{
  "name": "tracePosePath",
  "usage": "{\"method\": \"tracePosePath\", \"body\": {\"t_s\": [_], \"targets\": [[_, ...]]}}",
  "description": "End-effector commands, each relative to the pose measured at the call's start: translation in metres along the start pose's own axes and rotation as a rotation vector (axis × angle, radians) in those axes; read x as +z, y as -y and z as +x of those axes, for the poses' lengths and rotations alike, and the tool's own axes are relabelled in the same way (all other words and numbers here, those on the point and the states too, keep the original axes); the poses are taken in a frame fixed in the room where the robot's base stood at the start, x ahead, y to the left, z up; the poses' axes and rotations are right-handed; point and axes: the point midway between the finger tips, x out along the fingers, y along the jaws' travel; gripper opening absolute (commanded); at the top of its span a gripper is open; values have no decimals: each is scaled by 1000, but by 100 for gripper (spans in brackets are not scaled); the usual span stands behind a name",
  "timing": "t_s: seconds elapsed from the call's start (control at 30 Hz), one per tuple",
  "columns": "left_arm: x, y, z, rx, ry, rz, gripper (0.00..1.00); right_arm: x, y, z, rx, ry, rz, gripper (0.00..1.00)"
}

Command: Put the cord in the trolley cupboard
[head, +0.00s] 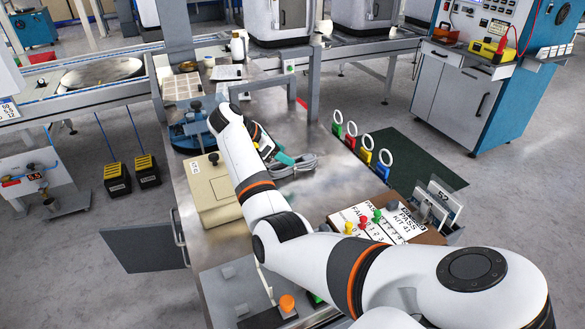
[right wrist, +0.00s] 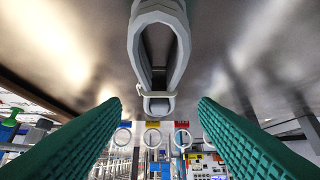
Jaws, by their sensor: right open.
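The cord (head: 302,164) is a grey coil lying on the metal bench top, at the tip of my right arm. In the right wrist view the cord (right wrist: 153,88) is a long loop with a pale tie around it. My right gripper (head: 284,158) has green fingers. In the right wrist view the right gripper (right wrist: 158,108) is open, with the cord's tied end between its fingertips, touching neither. The trolley (head: 520,95) stands at the upper right, blue-sided, with a grey cupboard front (head: 452,88) that looks shut. My left gripper is not in view.
A beige box (head: 213,195) sits left of my arm. A board with coloured pegs (head: 385,222) lies at the right.

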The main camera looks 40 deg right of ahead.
Motion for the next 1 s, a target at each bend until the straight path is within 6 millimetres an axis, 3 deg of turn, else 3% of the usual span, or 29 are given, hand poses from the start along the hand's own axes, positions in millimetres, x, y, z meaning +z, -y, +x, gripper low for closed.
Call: {"method": "tracePosePath", "body": {"t_s": [0.43,0.73,1.0], "targets": [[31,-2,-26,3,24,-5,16,7,-1,50,1,0,-1,55],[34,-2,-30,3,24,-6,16,6,-1,55,1,0,-1,55],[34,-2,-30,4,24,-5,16,6,0,54,0,0,-1,12]]}}
